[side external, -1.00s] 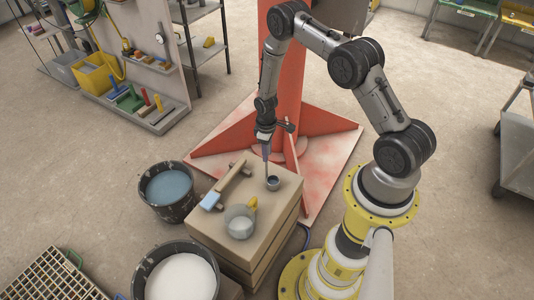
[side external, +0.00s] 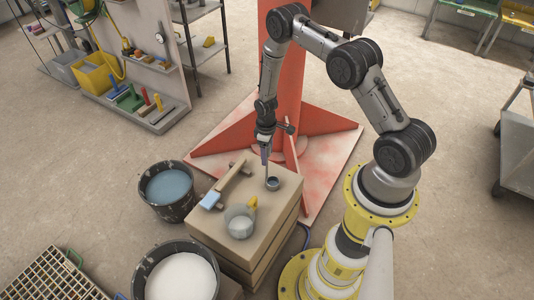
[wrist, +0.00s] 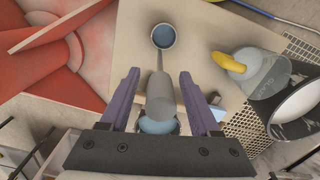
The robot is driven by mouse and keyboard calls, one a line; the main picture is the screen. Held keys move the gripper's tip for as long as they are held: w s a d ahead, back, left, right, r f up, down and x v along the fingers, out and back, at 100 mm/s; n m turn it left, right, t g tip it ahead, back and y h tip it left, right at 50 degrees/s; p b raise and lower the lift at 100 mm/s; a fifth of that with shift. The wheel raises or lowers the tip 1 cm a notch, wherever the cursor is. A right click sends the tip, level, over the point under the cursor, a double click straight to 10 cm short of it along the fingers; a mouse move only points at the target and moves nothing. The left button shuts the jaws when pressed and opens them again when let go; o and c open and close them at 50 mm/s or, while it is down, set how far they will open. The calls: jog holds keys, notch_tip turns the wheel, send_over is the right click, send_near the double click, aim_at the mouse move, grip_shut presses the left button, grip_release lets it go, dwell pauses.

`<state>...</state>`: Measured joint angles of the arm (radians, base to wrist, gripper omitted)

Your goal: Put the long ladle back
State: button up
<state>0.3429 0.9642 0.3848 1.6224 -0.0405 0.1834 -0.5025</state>
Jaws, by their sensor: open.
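The long ladle has a small round cup (side external: 273,184) on the top of the box-like stand (side external: 262,236), near its far corner. Its handle (side external: 266,176) rises steeply from the cup to my gripper (side external: 265,155). In the wrist view, the purple fingers of my gripper (wrist: 159,78) are open, one on each side of the thick grey handle (wrist: 161,97). The blue-lined ladle cup (wrist: 163,36) lies beyond the fingertips. Contact between fingers and handle cannot be made out.
A red column (side external: 288,75) stands behind.

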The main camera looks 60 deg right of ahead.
notch_tip(320, 180, up, 12)
jog(key=shift+w+r, duration=0.15)
jog(key=shift+r, duration=0.1)
jog(key=s+a+r+m+t, duration=0.1)
jog(key=s+a+r+t, duration=0.2)
jog(key=r, duration=0.9)
jog(key=s+a+r, duration=0.2)
jog(key=a+r, duration=0.3)
jog(key=r, duration=0.8)
jog(key=s+a+r+t, duration=0.1)
jog(key=s+a+r, duration=0.2)
jog(key=s, duration=0.6)
jog(key=s+a+r+m+t, duration=0.1)
jog(key=s+a+r, duration=0.2)
jog(key=s+r, duration=0.2)
jog(key=s, duration=0.3)
jog(key=shift+s+t, duration=0.4)
notch_tip(320, 180, up, 12)
notch_tip(320, 180, down, 12)
